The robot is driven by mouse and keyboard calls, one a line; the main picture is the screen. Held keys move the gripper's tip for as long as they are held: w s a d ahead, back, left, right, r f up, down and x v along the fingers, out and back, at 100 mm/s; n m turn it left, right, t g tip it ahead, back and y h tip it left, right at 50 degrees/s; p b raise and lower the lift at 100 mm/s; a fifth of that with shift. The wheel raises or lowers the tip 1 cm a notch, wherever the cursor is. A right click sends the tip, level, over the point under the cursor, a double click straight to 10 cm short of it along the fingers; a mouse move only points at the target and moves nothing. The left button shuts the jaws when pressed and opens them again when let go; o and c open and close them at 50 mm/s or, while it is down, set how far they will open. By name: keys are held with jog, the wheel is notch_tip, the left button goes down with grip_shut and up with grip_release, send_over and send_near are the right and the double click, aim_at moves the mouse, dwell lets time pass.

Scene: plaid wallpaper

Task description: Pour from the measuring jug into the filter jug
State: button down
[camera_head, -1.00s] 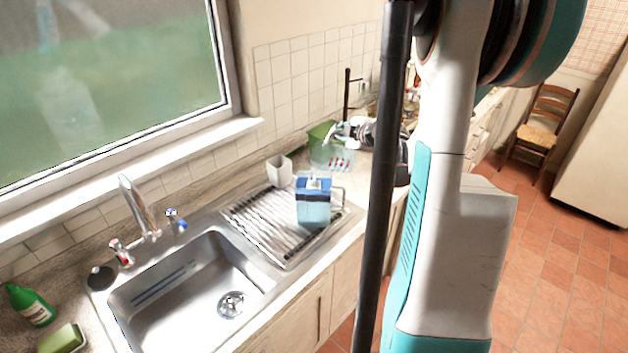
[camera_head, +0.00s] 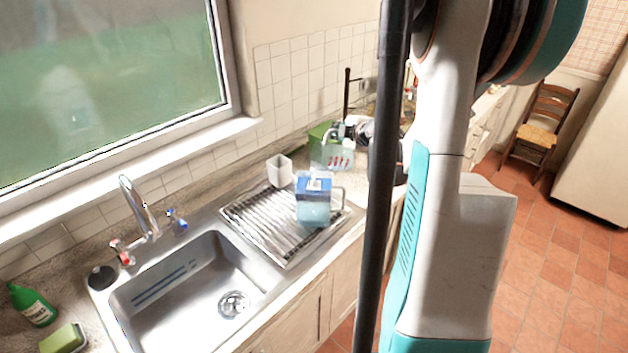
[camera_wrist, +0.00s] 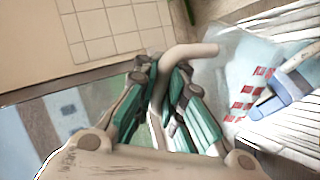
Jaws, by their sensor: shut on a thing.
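The filter jug (camera_head: 314,205), clear with a blue lid and a handle on its right, stands upright on the draining rack. The clear measuring jug (camera_head: 330,156) with red markings is behind it, slightly to the right and apart from it in the head view. My gripper (camera_head: 356,130) is partly hidden behind the black column. The wrist view shows my gripper (camera_wrist: 168,80) shut on the pale curved handle of the measuring jug (camera_wrist: 225,75). Its red marks show to the right of the fingers. I cannot tell how much the measuring jug holds.
The draining rack (camera_head: 260,222) adjoins the steel sink (camera_head: 180,290). A white cup (camera_head: 280,170) stands behind the rack, near the tiled wall. A green box (camera_head: 319,132) is behind the measuring jug. The tap (camera_head: 140,205) is left of the rack. A green bottle (camera_head: 33,305) and sponge (camera_head: 62,339) are far left.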

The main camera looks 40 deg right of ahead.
jog(key=shift+w+a+r+n, duration=0.2)
jog(key=shift+a+r+n, duration=0.1)
jog(key=shift+a+r, duration=0.1)
dwell(0.5)
